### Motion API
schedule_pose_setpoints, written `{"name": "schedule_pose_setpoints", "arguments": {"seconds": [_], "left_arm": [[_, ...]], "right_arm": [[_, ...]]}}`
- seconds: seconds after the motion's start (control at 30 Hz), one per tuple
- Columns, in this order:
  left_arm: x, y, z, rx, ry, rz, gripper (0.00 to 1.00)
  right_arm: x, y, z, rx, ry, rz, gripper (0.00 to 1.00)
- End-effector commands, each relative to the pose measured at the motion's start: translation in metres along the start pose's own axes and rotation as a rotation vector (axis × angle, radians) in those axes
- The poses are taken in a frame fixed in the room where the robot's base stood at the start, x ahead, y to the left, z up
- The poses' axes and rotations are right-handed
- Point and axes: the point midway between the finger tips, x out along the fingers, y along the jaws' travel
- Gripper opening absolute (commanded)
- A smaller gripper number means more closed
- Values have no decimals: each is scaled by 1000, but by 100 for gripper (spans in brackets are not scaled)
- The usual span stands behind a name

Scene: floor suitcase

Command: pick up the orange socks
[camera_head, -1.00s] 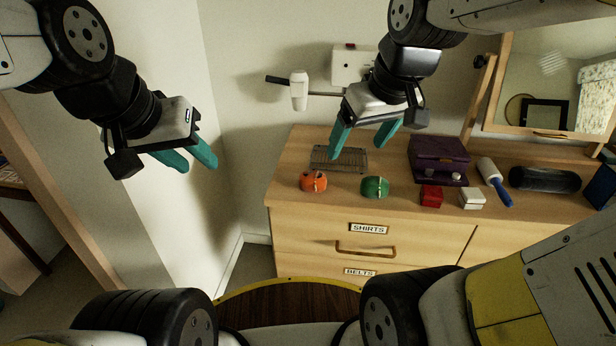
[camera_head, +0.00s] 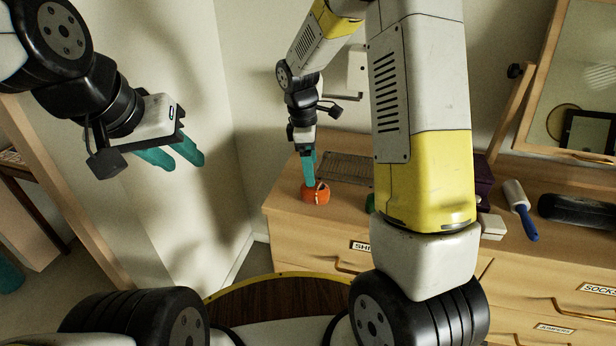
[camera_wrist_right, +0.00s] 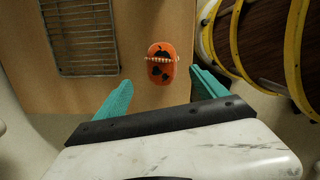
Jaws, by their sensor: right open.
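The orange socks (camera_head: 315,193) are a rolled bundle with dark patches and a pale band, lying on the dresser top near its left front corner. They also show in the right wrist view (camera_wrist_right: 161,64), ahead of the fingers and roughly between their lines. My right gripper (camera_head: 308,166) reaches down over the socks; in the right wrist view its teal fingers (camera_wrist_right: 160,93) are spread, with nothing between them. My left gripper (camera_head: 178,158) hangs in the air at the left, away from the dresser; its two teal fingers are apart and empty.
A wire rack (camera_head: 347,168) lies behind the socks. A green bundle (camera_head: 369,203) is mostly hidden by my right arm. The dresser's front edge is close to the socks.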

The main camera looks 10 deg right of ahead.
Motion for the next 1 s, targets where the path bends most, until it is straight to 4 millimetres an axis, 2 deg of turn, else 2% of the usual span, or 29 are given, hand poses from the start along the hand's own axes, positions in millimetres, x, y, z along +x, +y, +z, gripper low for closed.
{"name": "schedule_pose_setpoints", "arguments": {"seconds": [0.5,0.8,0.87,1.0], "left_arm": [[0,0,0,0,0,0,36],[0,0,0,0,0,0,36],[0,0,0,0,0,0,36],[0,0,0,0,0,0,36]], "right_arm": [[67,-4,2,0,-2,-2,82],[72,-4,2,0,0,0,82],[72,-4,2,1,0,0,72],[72,-4,2,1,0,0,45]]}}
